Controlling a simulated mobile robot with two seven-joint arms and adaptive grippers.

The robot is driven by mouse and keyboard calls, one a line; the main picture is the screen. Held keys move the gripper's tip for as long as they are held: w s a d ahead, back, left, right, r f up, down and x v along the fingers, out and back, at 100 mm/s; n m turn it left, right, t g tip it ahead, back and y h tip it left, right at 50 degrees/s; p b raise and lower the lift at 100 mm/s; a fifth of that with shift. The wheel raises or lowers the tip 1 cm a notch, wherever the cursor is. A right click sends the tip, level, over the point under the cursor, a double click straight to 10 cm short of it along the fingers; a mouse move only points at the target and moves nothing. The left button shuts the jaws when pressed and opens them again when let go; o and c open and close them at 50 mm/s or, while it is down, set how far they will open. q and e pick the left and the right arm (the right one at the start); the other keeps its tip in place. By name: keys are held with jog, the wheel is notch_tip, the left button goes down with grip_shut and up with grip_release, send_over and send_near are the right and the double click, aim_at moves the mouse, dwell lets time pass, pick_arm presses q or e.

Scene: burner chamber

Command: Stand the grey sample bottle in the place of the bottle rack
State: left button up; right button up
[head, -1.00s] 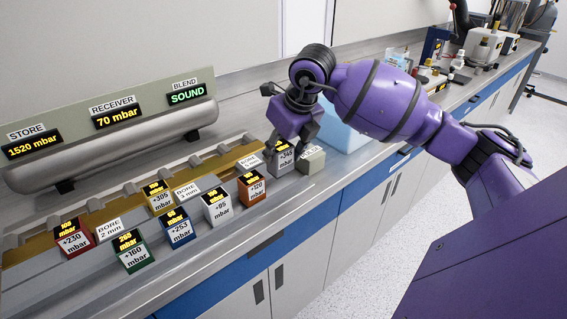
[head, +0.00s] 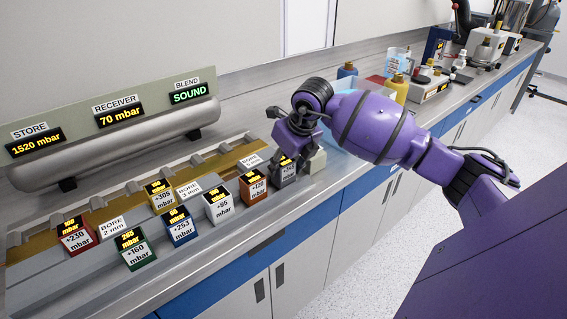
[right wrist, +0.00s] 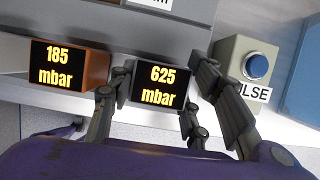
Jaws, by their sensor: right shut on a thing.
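I cannot make out the bottle rack's place. My right gripper (head: 287,152) is at the right end of the row of blocks, far from that shape. In the right wrist view its fingers stand on both sides of a dark grey block (right wrist: 160,86) reading 625 mbar, shut on it. The same block (head: 287,172) is partly hidden in the head view. My left gripper is out of view.
An orange block (head: 253,187) stands left of the held one, a beige button box (head: 316,163) right of it. More coloured blocks line the counter. A pressure panel (head: 118,108) is at left.

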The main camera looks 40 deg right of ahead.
jog(key=o, duration=1.3)
jog(key=shift+f, duration=0.1)
jog(key=shift+c, duration=0.2)
jog(key=shift+r, duration=0.4)
jog(key=v, duration=1.1)
jog(key=shift+s+r, duration=0.15)
jog(key=shift+r, duration=0.15)
